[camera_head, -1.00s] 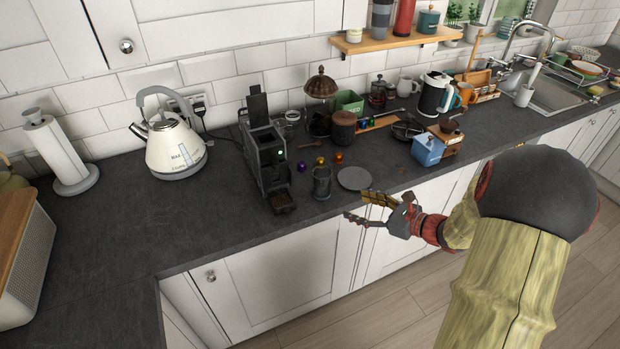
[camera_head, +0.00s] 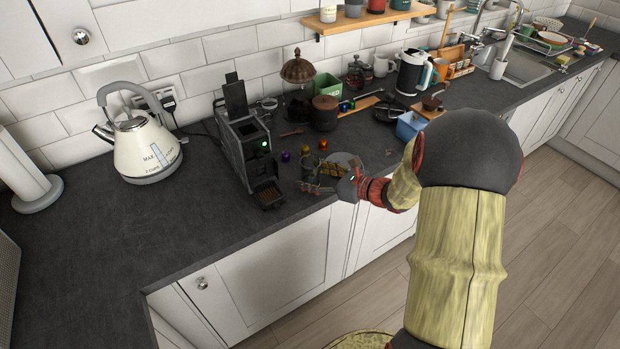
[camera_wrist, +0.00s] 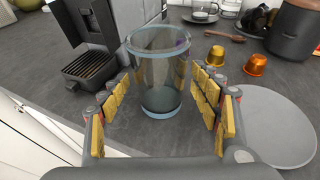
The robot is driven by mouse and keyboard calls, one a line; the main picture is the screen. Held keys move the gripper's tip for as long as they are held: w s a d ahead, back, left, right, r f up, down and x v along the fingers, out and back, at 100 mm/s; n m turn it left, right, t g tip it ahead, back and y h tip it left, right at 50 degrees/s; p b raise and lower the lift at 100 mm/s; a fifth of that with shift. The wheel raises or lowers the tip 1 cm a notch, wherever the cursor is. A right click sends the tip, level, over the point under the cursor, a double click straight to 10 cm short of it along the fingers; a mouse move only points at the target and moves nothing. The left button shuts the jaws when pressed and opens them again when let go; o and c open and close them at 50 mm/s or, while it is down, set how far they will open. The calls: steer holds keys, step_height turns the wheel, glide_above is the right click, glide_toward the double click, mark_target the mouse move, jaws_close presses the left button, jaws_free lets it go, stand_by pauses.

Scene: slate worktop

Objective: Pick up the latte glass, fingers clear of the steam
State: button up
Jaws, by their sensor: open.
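The latte glass (camera_wrist: 160,75) is a clear, empty-looking tumbler with a bluish rim and base, standing upright on the slate worktop. In the wrist view it is between the two yellow-padded fingers of my gripper (camera_wrist: 162,112), with a gap showing on each side. In the head view my gripper (camera_head: 322,173) is low at the front of the worktop, and its fingers largely hide the glass (camera_head: 309,170). My gripper is open. No steam is visible.
The coffee machine (camera_head: 244,150) stands close to the left of the glass, its drip tray (camera_wrist: 92,68) near the left finger. A grey round disc (camera_wrist: 270,125) lies to the right. A cream kettle (camera_head: 145,150) is farther left.

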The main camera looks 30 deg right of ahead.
steer(key=shift+w+a+f, duration=0.2)
steer(key=shift+w, duration=0.2)
steer(key=shift+c, duration=0.5)
steer(key=c, duration=1.3)
steer(key=shift+r, duration=0.15)
steer(key=shift+c, duration=0.2)
